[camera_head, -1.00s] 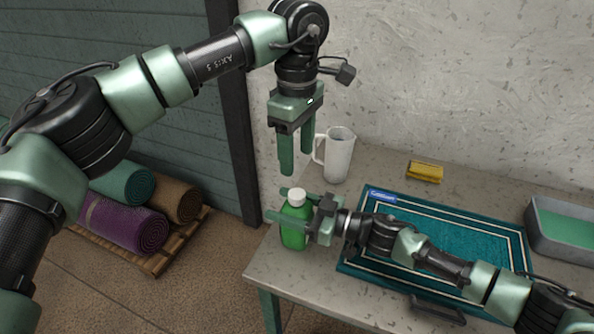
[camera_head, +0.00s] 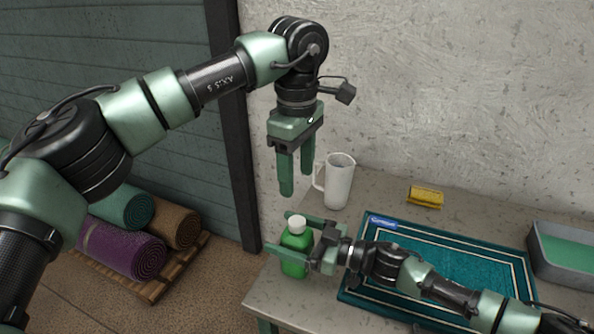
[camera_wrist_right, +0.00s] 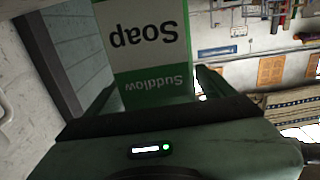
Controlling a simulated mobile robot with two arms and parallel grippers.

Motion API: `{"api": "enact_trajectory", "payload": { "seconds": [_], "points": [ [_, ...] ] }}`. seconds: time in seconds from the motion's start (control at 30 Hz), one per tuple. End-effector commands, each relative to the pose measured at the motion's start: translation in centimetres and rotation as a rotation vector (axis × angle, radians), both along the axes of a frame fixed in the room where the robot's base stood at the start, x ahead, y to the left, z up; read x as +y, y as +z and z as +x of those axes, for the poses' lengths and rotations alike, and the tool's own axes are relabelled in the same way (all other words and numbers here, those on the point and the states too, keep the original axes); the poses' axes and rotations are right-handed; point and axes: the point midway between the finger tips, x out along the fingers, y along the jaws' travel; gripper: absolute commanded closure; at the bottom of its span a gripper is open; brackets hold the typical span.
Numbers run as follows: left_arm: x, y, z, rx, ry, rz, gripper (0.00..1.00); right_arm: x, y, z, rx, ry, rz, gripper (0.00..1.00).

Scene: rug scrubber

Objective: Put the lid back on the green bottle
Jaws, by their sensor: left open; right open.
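The green bottle (camera_head: 295,254) stands upright near the left end of the table. A white lid (camera_head: 297,224) sits on its top; I cannot tell whether it is screwed tight. My left gripper (camera_head: 297,183) points down, open and empty, a little above the lid. My right gripper (camera_head: 278,231) lies level from the right, open, with its fingers on either side of the bottle. The right wrist view shows the bottle's white and green label (camera_wrist_right: 147,40) upside down between the fingers; the lid is outside that view.
A white mug (camera_head: 338,182) stands behind the bottle. A yellow sponge-like block (camera_head: 425,196), a teal rug (camera_head: 465,266) and a grey tray (camera_head: 566,272) lie farther right on the table (camera_head: 385,203). Rolled rugs (camera_head: 130,248) lie on a pallet at left.

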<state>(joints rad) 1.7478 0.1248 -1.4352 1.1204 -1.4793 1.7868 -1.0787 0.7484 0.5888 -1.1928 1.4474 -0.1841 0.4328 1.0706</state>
Motion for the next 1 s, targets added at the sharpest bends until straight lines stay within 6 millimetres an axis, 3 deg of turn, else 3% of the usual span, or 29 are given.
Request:
{"api": "enact_trajectory", "payload": {
  "seconds": [0.4, 0.87, 1.0],
  "points": [
    [0.0, -1.3, 0.0, 0.0, 0.0, 0.0, 0.42, -6.0, -0.2, -2.4, 0.001, -0.001, -0.002, 0.16],
    [0.0, -1.2, 0.0, 0.0, 0.0, 0.0, 0.42, -6.7, 0.1, -2.7, 0.0, 0.0, 0.0, 0.16],
    [0.0, 0.8, 0.0, -0.001, 0.0, -0.001, 0.42, -6.7, 2.0, -2.7, 0.0, 0.0, 0.0, 0.16]
  ]
}}
